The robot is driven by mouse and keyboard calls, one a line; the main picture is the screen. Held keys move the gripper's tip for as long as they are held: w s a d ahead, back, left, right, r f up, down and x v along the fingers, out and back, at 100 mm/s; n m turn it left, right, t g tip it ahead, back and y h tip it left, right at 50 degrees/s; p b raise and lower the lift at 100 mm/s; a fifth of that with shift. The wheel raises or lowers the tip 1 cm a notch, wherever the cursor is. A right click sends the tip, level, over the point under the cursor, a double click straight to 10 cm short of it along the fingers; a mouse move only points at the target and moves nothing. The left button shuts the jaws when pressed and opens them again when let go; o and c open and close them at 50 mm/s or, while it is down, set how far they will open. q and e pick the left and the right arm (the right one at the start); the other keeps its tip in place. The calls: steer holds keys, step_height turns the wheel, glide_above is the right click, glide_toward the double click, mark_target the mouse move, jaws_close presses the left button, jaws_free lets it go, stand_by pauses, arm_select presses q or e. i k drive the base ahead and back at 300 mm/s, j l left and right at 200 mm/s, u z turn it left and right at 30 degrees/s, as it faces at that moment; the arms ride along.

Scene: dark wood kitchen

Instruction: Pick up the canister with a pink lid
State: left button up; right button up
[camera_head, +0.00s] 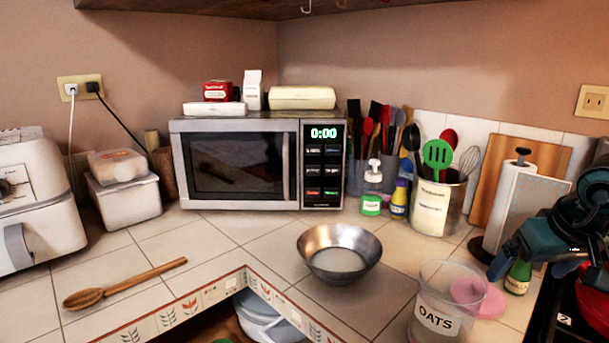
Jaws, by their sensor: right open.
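A clear canister labelled OATS (437,319) stands on the tiled counter at the lower right, near the front. Its rim looks open. A round pink lid (484,299) shows just right of and behind it, apparently on the counter; part of it is seen through the clear wall. My right gripper (527,268) comes in from the right edge, above and to the right of the canister and lid. It is open, dark and teal, and apart from the canister. My left gripper is out of view.
A metal bowl (340,262) stands left of the canister. A small green bottle (518,277) is by my right gripper, with a paper towel holder (517,207) behind. A red pot (593,308) sits at the right edge. A wooden spoon (125,283) lies at left.

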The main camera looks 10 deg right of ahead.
mark_target(444, 309)
steer(key=k+l, duration=0.2)
steer(key=k, duration=0.25)
steer(key=k+l, duration=0.15)
steer(key=k, duration=0.25)
steer(key=k+l, duration=0.2)
steer(key=k, duration=0.25)
